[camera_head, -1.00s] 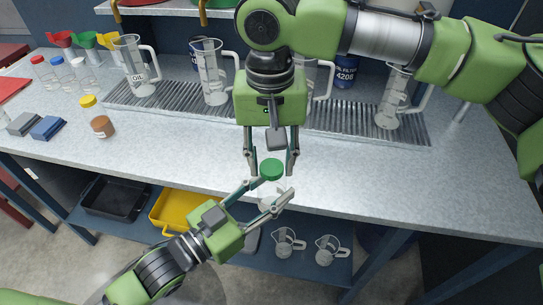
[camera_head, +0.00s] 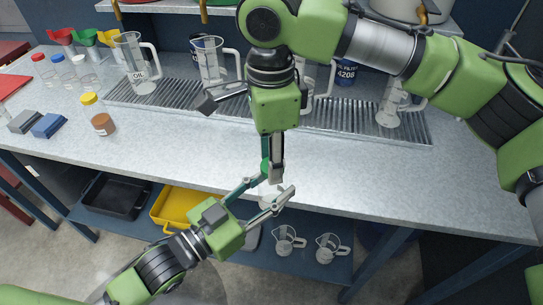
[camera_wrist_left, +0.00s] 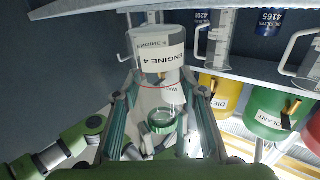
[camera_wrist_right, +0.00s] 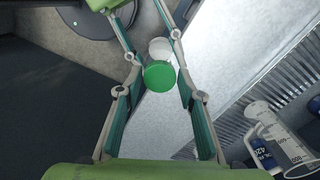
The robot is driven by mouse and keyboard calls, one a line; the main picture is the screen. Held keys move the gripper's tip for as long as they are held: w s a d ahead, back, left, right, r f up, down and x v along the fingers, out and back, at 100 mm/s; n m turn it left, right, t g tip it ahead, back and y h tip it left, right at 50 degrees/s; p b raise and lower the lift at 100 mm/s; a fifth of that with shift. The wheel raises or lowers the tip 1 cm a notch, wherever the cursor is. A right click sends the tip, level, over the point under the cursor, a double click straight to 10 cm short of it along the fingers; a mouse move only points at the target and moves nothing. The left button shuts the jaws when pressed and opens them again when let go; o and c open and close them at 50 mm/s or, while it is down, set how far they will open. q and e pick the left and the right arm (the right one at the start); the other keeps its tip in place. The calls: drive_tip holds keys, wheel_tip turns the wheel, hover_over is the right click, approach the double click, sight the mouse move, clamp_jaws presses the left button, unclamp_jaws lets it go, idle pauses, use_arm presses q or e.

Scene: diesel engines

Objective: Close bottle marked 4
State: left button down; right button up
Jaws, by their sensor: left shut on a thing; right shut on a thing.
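The clear bottle marked 4 (camera_head: 271,190) is held by my left gripper (camera_head: 268,197) in front of the counter's edge. Its "ENGINE 4" label (camera_wrist_left: 162,60) shows in the left wrist view. My right gripper (camera_head: 271,172) comes from above and is shut on a green cap (camera_head: 265,165). The cap also shows between the right fingers in the right wrist view (camera_wrist_right: 160,76), with the pale bottle (camera_wrist_right: 160,48) partly hidden behind it. The cap is at the bottle's mouth end; I cannot tell whether it is seated.
The counter (camera_head: 200,150) is clear nearby. A metal drain grate (camera_head: 180,103) with measuring jugs (camera_head: 138,70) runs along the back. A brown jar (camera_head: 103,124) stands left. Below are a yellow tray (camera_head: 178,207) and two jugs (camera_head: 287,241) on a shelf.

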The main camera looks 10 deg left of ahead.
drive_tip(key=m, duration=0.4)
drive_tip(key=o, duration=0.7)
drive_tip(key=shift+c, duration=0.2)
drive_tip(key=shift+r, duration=0.1)
drive_tip(key=shift+r, duration=2.2)
drive_tip(key=shift+c, duration=0.4)
